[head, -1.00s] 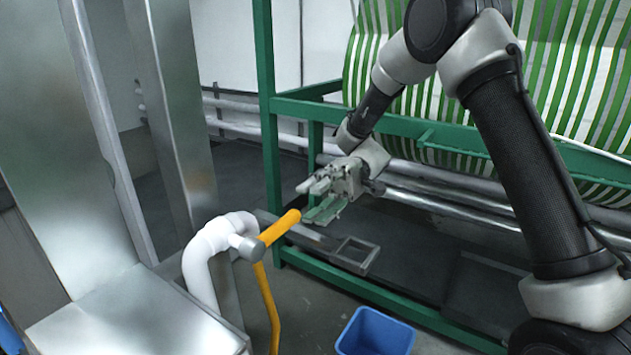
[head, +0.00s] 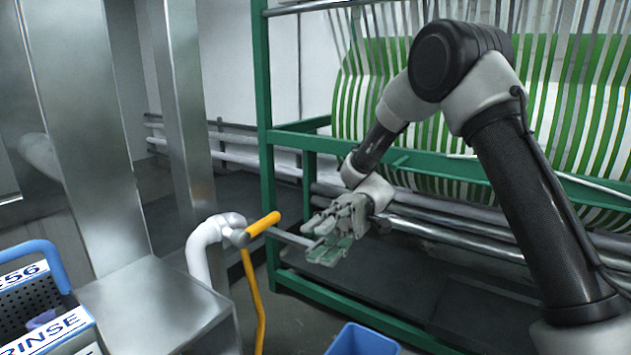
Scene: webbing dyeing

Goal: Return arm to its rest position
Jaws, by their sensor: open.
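My gripper (head: 318,240) is near the middle of the head view, at the end of my bent arm. It is open, and I see nothing held between its fingers. It hangs in front of the green frame (head: 268,150), to the right of a yellow handle (head: 263,224). In the picture its fingers overlap a grey metal bar behind or beside them; I cannot tell whether they touch it.
A white pipe (head: 200,255) with the yellow handle stands beside a steel cabinet (head: 150,300). Green and white webbing (head: 375,90) hangs on the frame. A blue bin (head: 362,341) is on the floor. A blue basket labelled RINSE (head: 45,300) is at lower left.

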